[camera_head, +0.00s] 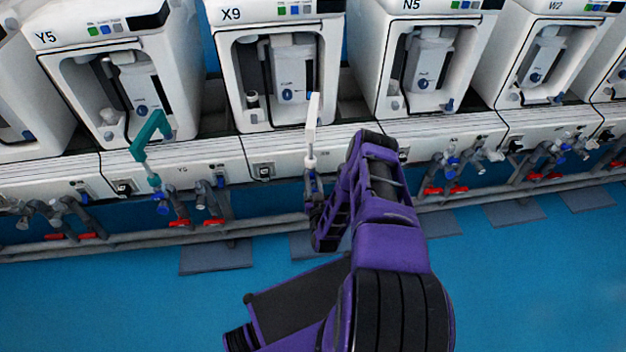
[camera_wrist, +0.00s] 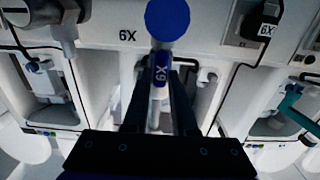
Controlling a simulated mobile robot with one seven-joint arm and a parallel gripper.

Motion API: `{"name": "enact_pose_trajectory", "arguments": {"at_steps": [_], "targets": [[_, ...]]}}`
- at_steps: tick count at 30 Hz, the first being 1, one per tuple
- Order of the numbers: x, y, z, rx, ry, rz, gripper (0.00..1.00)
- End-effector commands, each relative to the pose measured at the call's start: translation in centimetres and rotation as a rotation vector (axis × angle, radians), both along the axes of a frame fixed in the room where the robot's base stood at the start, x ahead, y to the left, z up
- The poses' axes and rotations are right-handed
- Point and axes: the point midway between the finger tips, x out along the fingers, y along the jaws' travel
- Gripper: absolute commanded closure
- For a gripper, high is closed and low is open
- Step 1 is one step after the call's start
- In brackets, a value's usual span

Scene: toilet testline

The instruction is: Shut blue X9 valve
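The X9 machine (camera_head: 280,70) is left of centre in the head view. In the wrist view, which is upside down, the blue X9 valve (camera_wrist: 162,68) carries an X9 tag, with a round blue part (camera_wrist: 167,18) beside it. My gripper (camera_wrist: 161,80) points at this valve; its two dark fingers are apart, one on each side of the tagged blue part. Whether they touch it I cannot tell. In the head view my gripper (camera_head: 318,215) is low in front of the X9 machine, and my arm and gripper hide most of the valve.
A white upright lever (camera_head: 313,125) stands just above my gripper. A teal lever (camera_head: 150,138) stands at Y5 to the left. Red-handled valves (camera_head: 445,189) and grey pipes run along the machine fronts. The blue floor (camera_head: 530,285) is clear at right.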

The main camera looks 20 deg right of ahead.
Motion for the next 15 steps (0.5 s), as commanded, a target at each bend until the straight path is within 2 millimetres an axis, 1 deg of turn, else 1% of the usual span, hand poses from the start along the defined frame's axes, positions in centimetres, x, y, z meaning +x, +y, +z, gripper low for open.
{"name": "enact_pose_trajectory", "arguments": {"at_steps": [1, 3, 4, 15], "targets": [[0.01, 0.0, 0.0, 0.0, 0.0, 0.0, 0.85], [0.01, 0.0, 0.0, 0.0, 0.0, 0.0, 0.98], [0.01, 0.0, 0.01, 0.0, 0.0, 0.0, 1.0], [0.02, -0.04, 0.02, 0.011, -0.004, 0.0, 1.0]]}}
